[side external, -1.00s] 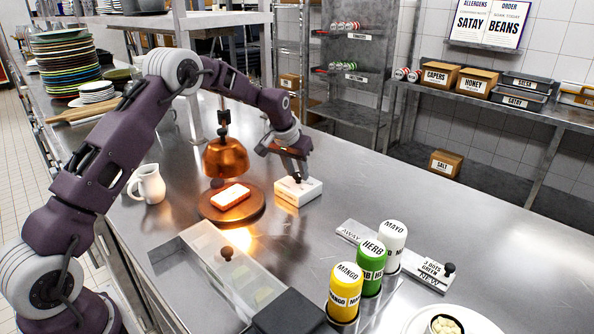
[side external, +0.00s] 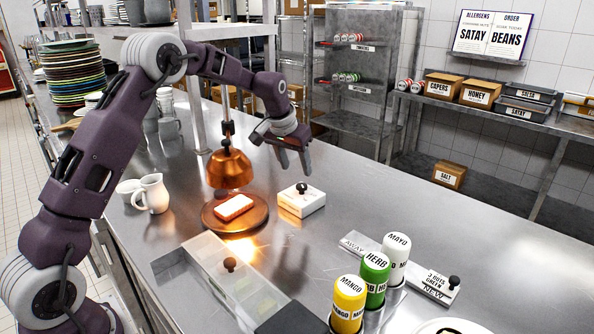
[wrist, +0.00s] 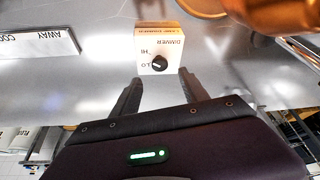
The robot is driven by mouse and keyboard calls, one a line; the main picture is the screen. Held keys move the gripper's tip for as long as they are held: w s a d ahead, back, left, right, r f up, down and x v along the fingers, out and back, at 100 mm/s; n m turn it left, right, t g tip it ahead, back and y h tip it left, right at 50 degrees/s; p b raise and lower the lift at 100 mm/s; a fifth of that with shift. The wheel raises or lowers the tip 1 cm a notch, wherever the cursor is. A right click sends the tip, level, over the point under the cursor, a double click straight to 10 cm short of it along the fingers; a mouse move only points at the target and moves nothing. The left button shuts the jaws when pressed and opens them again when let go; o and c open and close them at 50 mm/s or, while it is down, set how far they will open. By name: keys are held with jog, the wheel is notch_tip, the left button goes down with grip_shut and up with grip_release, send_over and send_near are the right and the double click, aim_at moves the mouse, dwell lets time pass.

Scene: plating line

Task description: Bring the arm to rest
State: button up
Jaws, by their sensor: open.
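My gripper (side external: 294,160) is open and empty. It hangs in the air above the steel counter, over and a little behind the white dimmer box (side external: 302,201). In the wrist view the two fingers (wrist: 160,88) stand apart, with the dimmer box (wrist: 158,50) beyond their tips. The box has a black knob on top, marked HI and LO; the knob's pointer is toward the LO side. No contact shows between my fingers and the box.
A white jug (side external: 151,193) stands left. Mango (side external: 347,303), herb (side external: 375,279) and mayo (side external: 396,259) bottles stand front right. The counter right of the box is clear.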

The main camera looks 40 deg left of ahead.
jog(key=s+d+r+m, duration=0.1)
jog(key=s+d+r, duration=0.4)
jog(key=s+r, duration=0.3)
jog(key=s+d+r, duration=0.5)
jog(key=s+r, duration=0.1)
jog(key=s, duration=0.4)
jog(key=s+d+f+m, duration=0.1)
jog(key=s+d, duration=0.1)
jog(key=s, duration=0.9)
jog(key=s+d+f+t+h, duration=0.1)
jog(key=s+d+f, duration=0.1)
jog(key=s, duration=1)
jog(key=shift+d+f+m, duration=0.2)
jog(key=shift+d+m, duration=0.2)
